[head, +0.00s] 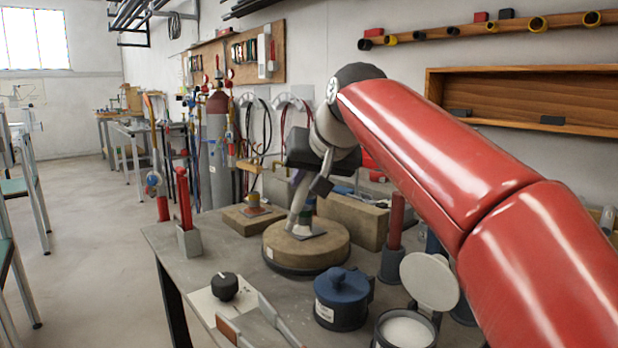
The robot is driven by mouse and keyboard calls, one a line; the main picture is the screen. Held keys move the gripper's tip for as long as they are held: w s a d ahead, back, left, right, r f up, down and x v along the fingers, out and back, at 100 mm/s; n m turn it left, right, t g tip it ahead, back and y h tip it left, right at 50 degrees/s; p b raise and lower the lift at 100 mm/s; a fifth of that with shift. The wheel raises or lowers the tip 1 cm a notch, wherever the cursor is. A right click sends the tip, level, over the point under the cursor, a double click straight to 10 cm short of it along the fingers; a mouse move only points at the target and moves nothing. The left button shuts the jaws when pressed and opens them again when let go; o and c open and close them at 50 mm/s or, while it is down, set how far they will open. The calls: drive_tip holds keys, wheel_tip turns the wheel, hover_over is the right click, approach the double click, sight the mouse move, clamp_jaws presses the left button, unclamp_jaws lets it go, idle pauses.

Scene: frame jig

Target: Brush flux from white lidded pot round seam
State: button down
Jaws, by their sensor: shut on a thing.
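The white pot (405,331) stands at the table's front edge, its round lid (430,281) tipped up and white matter inside. My gripper (309,183) is above the round tan stand (328,249), shut on a slim pale tool (297,206), which looks like the brush. The tool slants down toward a grey plate (305,233) on the stand. A small greenish upright part (307,212) shows beside it, partly hidden. The seam itself and the tool's tip are too small to make out, and I cannot tell if they touch.
A blue lidded pot (342,297) stands left of the white pot. A black knob on a pale plate (224,289) is at front left. A red-handled tool in a holder (188,240), a tan block with a small part (250,220) and a red rod (396,222) stand around the stand.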

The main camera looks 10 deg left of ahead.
drive_tip(key=shift+s+d+b, duration=0.45)
drive_tip(key=shift+s+d, duration=0.35)
drive_tip(key=shift+d, duration=0.15)
drive_tip(key=shift+s, duration=0.1)
drive_tip(key=shift+s+d+b, duration=0.55)
drive_tip(key=shift+s+d, duration=0.25)
drive_tip(key=shift+d, duration=0.15)
drive_tip(key=shift+r, duration=0.1)
wheel_tip(320, 180, up, 7)
drive_tip(key=p, duration=0.2)
